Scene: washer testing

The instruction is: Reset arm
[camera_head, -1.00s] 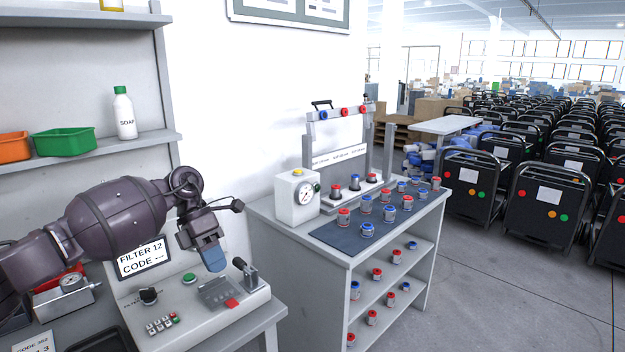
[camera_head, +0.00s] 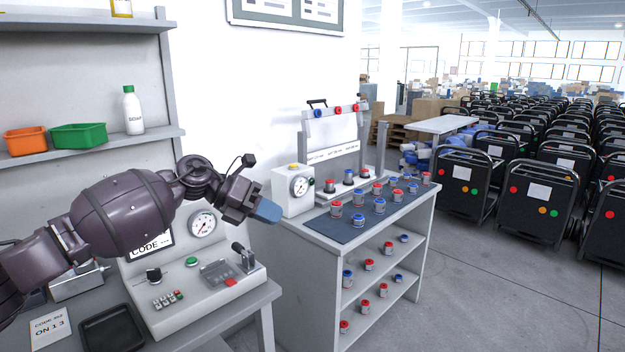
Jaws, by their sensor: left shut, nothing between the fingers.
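My left arm comes in from the left, and its left gripper (camera_head: 268,211) is raised in front of the gap between the control panel and the shelf bench. Its blue fingertips are together with nothing between them, pointing right and slightly down. The control panel (camera_head: 205,290) with knob, buttons, lever and a round gauge (camera_head: 203,224) stands below and behind the arm. The arm partly covers the display sign (camera_head: 150,247), whose "CODE" line still shows. My right gripper is not in the picture.
A black tray (camera_head: 112,329) lies at lower left. Green (camera_head: 79,136) and orange (camera_head: 25,141) bins sit on the wall shelf.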

